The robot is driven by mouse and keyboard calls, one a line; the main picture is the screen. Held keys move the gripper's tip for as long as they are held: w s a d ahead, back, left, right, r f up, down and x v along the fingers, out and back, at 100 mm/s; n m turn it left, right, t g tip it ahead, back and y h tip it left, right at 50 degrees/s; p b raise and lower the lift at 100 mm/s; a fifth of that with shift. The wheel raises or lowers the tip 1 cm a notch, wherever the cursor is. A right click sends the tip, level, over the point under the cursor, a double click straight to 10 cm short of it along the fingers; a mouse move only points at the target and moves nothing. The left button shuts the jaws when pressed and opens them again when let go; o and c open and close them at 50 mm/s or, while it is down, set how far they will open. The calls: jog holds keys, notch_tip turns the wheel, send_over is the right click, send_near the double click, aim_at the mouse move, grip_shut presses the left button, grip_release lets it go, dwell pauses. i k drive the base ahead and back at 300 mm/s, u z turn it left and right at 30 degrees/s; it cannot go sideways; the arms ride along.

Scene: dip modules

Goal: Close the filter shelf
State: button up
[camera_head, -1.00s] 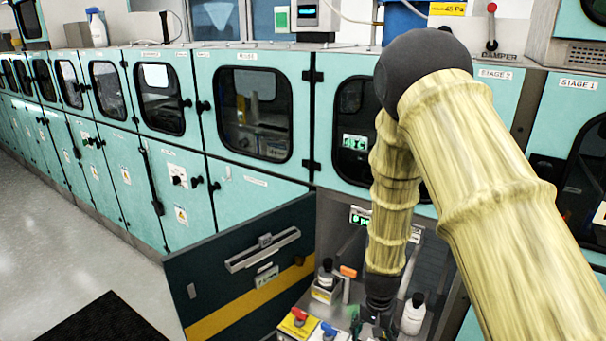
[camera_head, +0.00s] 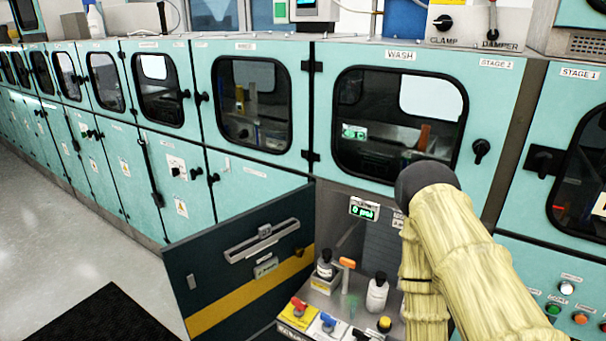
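The filter shelf seems to be the grey shelf (camera_head: 318,300) in the open lower compartment below the WASH window. It sticks out at the bottom of the view and carries bottles and valves. The compartment's dark door (camera_head: 240,270) with a yellow stripe hangs open to the left. My arm comes in from the lower right and bends down in front of the compartment's right side. My gripper is out of view below the frame or behind my arm.
On the shelf are a dark-capped bottle (camera_head: 325,267), a white bottle (camera_head: 377,294), a red-handled valve (camera_head: 298,308) and a blue-handled valve (camera_head: 328,323). Teal cabinets (camera_head: 255,195) line the wall. A black mat (camera_head: 85,330) lies on the open floor at left.

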aim_at(350, 311)
jog(key=u, duration=1.3)
jog(key=k, duration=1)
jog(key=z, duration=1.25)
